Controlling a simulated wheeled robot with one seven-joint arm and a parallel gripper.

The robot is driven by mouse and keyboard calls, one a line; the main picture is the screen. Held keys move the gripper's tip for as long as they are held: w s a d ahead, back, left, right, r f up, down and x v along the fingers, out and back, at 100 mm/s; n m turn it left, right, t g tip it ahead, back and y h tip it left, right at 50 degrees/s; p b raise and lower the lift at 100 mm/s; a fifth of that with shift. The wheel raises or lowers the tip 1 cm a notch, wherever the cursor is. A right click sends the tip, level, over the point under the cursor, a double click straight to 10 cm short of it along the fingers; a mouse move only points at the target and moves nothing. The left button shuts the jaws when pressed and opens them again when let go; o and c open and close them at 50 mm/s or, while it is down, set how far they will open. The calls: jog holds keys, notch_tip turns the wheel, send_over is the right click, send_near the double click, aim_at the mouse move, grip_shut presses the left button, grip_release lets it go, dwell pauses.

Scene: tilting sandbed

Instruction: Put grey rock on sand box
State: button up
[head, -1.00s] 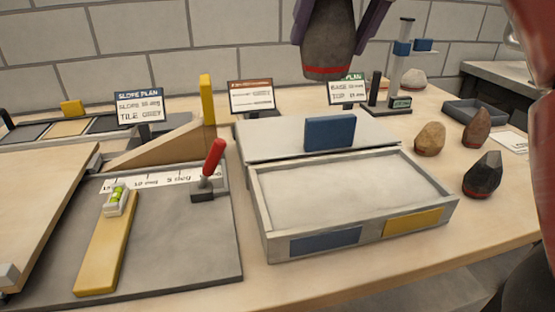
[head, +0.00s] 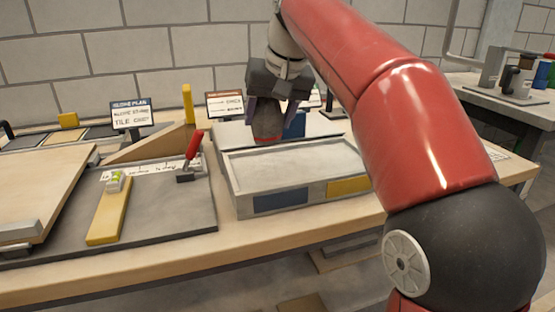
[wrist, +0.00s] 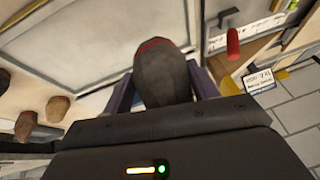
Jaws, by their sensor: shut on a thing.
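The grey rock (head: 266,124) has a red band at its lower end. My gripper (head: 267,118) is shut on it, holding it upright, band down. The rock also shows between the fingers in the wrist view (wrist: 163,78). The sand box (head: 318,193) is a shallow grey tray of pale sand, with a blue and a yellow panel on its front wall. In the head view the rock's lower end overlaps the box's back edge, left of middle. I cannot tell its height above the box or whether it touches.
A red-handled lever (head: 193,147) stands left of the box. Several other rocks (wrist: 57,108) show in the wrist view's left. My red arm hides the table's right side in the head view.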

aim_at(271, 143)
notch_tip(271, 143, down, 2)
jog(key=shift+f+b, duration=0.1)
jog(key=shift+b, duration=0.5)
jog(key=shift+w+f, duration=0.1)
jog(key=shift+f, duration=0.05)
notch_tip(271, 143, down, 4)
jog(key=b, duration=0.4)
jog(key=shift+b, duration=0.3)
jog(key=shift+f, duration=0.1)
jog(key=shift+f, duration=0.1)
jog(key=o, duration=1.3)
jog(key=shift+o, duration=0.2)
